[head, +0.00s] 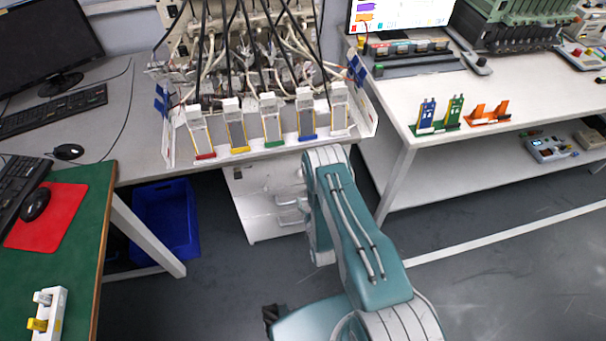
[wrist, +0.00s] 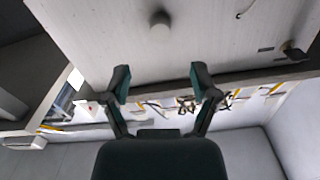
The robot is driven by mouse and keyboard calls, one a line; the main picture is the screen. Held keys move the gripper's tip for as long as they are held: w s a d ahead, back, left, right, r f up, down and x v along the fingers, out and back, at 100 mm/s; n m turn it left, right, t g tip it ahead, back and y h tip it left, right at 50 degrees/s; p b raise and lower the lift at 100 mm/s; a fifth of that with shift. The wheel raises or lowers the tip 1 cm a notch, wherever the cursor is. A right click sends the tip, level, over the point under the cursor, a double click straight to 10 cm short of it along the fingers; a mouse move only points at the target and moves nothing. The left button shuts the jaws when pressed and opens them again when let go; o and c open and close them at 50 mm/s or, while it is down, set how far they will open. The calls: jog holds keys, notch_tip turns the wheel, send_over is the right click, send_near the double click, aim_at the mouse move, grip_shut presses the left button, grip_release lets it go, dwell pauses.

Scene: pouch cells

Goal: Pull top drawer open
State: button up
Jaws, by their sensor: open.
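A white drawer cabinet (head: 262,214) stands under the grey bench in the head view. Two pale handles show on its front, an upper one (head: 288,198) and a lower one (head: 290,217). The drawers look shut, and my arm hides the cabinet's right part. In the wrist view my gripper (wrist: 160,82) is open, with its two dark teal fingers apart and nothing between them. A pale panel with a round knob-like spot fills the top of that view; I cannot tell whether it belongs to the cabinet. No drawer handle is clearly seen between the fingers.
A blue bin (head: 166,218) stands left of the cabinet under the bench (head: 125,120). A white table (head: 405,105) with a lower shelf stands at the right. A green-topped table (head: 75,225) is at the left. Grey floor (head: 480,290) is clear at the lower right.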

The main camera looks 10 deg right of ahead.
jog(key=w, duration=1)
jog(key=shift+w, duration=0.3)
jog(key=shift+c, duration=0.4)
grip_shut()
